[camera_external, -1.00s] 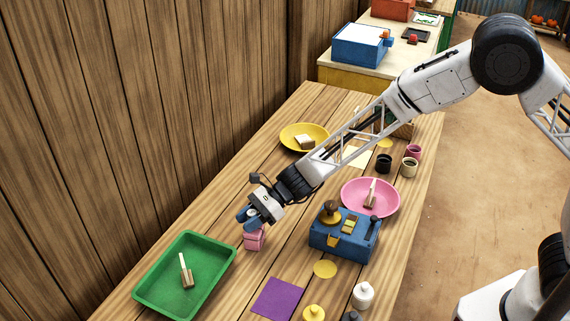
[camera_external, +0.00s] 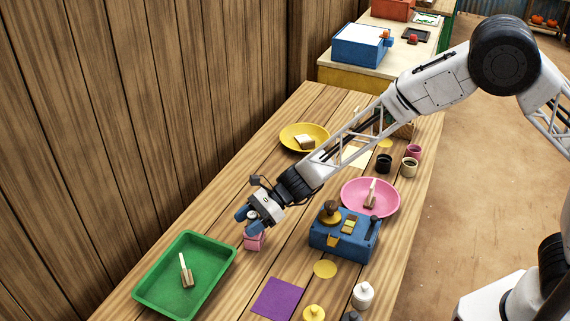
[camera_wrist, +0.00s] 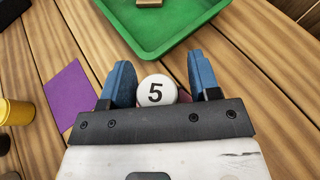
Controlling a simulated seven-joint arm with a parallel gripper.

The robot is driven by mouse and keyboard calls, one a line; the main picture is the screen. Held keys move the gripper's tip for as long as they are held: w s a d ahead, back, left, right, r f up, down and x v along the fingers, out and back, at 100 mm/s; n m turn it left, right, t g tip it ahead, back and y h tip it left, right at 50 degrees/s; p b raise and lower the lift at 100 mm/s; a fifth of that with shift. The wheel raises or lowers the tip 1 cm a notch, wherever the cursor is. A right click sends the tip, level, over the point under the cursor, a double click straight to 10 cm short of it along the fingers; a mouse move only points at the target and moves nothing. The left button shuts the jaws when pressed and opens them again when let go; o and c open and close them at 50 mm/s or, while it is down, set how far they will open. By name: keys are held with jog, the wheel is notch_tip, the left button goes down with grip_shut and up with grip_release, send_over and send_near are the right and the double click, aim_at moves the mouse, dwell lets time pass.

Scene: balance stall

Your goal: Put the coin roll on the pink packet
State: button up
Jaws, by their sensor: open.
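The coin roll (camera_wrist: 157,92) shows its round white end with a black 5 in the wrist view, between the two blue fingers. Small gaps show on both sides of it. My gripper (camera_wrist: 160,84) is open around the coin roll. In the external view, my gripper (camera_external: 246,219) is low over the pink packet (camera_external: 254,242), and the coin roll (camera_external: 252,215) shows as a small pale patch between its fingers. The coin roll appears to stand on the packet, but the fingers hide the contact. Most of the packet's top is hidden.
A green tray (camera_external: 150,300) with a small brush lies to the left. A blue box (camera_external: 325,240) with a knob stands to the right, and a purple sheet (camera_external: 277,298) lies in front. A pink plate (camera_external: 390,207) and a yellow plate (camera_external: 290,132) are farther back.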

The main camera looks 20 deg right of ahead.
jog(key=shift+r, duration=0.1)
jog(key=v, duration=1.2)
jog(key=shift+d, duration=0.1)
dwell(0.8)
jog(key=s+d+r+n+t+h, duration=0.1)
jog(key=s+d+r+n+h, duration=0.3)
jog(key=d, duration=0.7)
jog(key=w+d+r+n+y, duration=0.1)
jog(key=d+r+n, duration=0.1)
jog(key=d+r, duration=0.65)
jog(key=s+d+r+n+t+h, duration=0.1)
jog(key=s+d+r+n+h, duration=0.15)
jog(key=d, duration=1.05)
jog(key=s+d+r+n+t+h, duration=0.1)
jog(key=s+d+n+h, duration=0.1)
jog(key=s+d, duration=0.3)
jog(key=s+d+r+n+t+h, duration=0.1)
jog(key=s+d, duration=0.5)
jog(key=d, duration=0.8)
jog(key=s+d+r+n+t+h, duration=0.1)
jog(key=s+d+r+n+h, duration=0.1)
jog(key=d, duration=0.7)
jog(key=s+n+h, duration=0.1)
jog(key=s+h, duration=0.1)
jog(key=s, duration=0.1)
jog(key=shift+s+d+n+t+h, duration=0.3)
jog(key=shift+s+n+h, duration=0.05)
jog(key=shift+s, duration=0.05)
